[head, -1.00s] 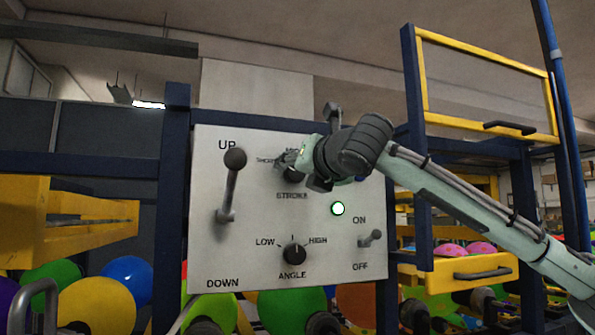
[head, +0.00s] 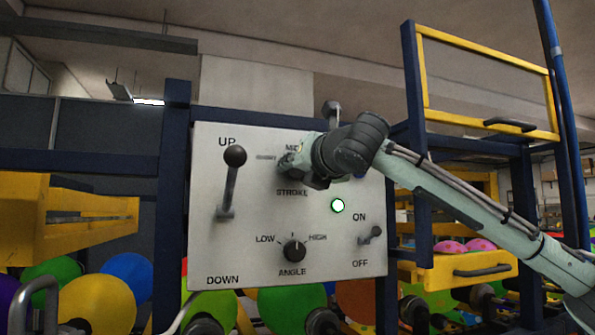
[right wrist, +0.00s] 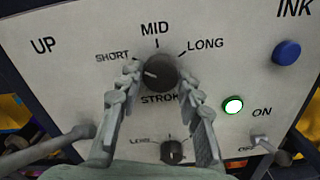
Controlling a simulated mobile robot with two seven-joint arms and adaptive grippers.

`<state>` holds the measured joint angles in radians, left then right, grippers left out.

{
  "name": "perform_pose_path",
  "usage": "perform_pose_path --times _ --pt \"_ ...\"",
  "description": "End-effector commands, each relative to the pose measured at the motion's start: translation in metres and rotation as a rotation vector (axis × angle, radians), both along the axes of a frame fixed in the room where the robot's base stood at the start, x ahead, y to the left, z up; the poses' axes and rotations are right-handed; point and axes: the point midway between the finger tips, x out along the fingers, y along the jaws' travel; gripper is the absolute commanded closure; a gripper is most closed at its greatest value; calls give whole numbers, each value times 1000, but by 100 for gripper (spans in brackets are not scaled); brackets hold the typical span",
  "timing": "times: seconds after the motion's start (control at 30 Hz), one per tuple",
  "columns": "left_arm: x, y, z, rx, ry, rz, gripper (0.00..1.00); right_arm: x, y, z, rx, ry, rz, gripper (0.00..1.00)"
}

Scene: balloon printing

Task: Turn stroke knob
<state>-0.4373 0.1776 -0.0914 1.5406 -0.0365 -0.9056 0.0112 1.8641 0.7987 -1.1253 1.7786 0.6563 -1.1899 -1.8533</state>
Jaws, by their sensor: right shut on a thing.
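The stroke knob (right wrist: 160,73) is a round dark knob under the labels SHORT, MID and LONG on a pale control panel (head: 225,265). A pale mark shows on the left of its face. My right gripper (right wrist: 159,79) is shut on the stroke knob, with one finger on each side of it in the right wrist view. In the head view the right gripper (head: 290,160) reaches the panel from the right and hides most of the knob. My left gripper is not in view.
The panel also bears an up-down lever (head: 231,185) standing near UP, an angle knob (head: 294,251), an on-off switch (head: 370,236), a lit green lamp (head: 337,206) and a blue ink button (right wrist: 287,52). Balloons and yellow drawers surround the panel.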

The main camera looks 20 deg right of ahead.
Motion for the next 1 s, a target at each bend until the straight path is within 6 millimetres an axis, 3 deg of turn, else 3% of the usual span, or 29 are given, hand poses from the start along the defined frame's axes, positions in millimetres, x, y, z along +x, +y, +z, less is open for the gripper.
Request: perform_pose_path --times 0.37,1.0 --pt "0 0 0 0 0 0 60 0 1 -1 209 9 0 94" --pt "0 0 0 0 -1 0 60 0 3 1 815 30 0 94"
